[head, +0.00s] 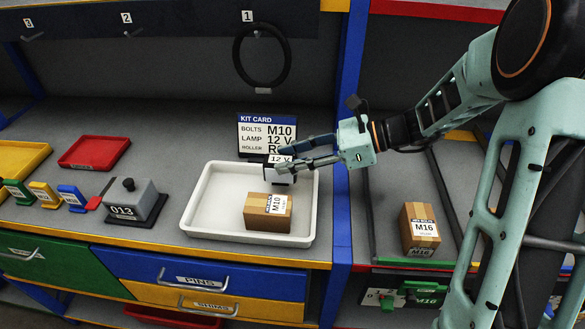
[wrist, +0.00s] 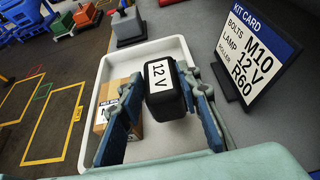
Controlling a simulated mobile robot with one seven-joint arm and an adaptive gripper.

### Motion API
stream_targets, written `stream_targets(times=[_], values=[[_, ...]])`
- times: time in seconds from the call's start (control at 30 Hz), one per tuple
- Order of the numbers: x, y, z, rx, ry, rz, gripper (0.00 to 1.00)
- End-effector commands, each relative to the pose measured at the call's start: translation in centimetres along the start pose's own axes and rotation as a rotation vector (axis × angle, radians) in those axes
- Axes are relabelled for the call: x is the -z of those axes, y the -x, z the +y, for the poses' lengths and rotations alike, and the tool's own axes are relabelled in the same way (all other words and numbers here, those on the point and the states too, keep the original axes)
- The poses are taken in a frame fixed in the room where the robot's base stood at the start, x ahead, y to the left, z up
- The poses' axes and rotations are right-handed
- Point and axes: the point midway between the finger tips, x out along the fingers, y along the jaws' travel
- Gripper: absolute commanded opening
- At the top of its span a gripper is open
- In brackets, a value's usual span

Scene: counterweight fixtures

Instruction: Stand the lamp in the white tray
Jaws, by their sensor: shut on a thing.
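The white tray (head: 215,222) lies on the grey counter; its rim also shows in the wrist view (wrist: 93,120). My gripper (head: 283,160) is shut on the lamp, a dark block with a "12 V" label (head: 279,159). In the wrist view the lamp (wrist: 165,88) sits between the blue fingers of my gripper (wrist: 165,100). The lamp is over the right back part of the tray. Whether its underside touches the tray floor is not clear. An M10 cardboard box (head: 267,212) lies in the front part of the tray.
The kit card (head: 267,134) stands just behind the tray, listing M10, 12 V and R60. A grey weight marked 013 (head: 130,200) stands left of the tray. An M16 box (head: 420,227) is beyond the blue post (head: 343,200). The tray's left part is free.

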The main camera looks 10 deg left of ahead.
Motion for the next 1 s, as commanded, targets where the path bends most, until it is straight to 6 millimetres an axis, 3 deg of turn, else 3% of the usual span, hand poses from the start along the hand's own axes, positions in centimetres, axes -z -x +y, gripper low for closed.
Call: stream_targets(times=[0.23, 0.63, 0.67, 0.8, 1.0], values=[[3.3, -0.9, -0.2, -0.001, -0.003, -0.002, 0.0], [3.8, -1.2, -0.2, 0.001, 0.0, -0.001, 0.0], [3.8, -1.1, -0.2, 0.001, -0.001, 0.0, 0.35], [3.8, -1.1, -0.2, 0.001, -0.001, 0.0, 0.49], [3.7, -1.1, -0.2, 0.0, -0.001, 0.0, 0.49]])
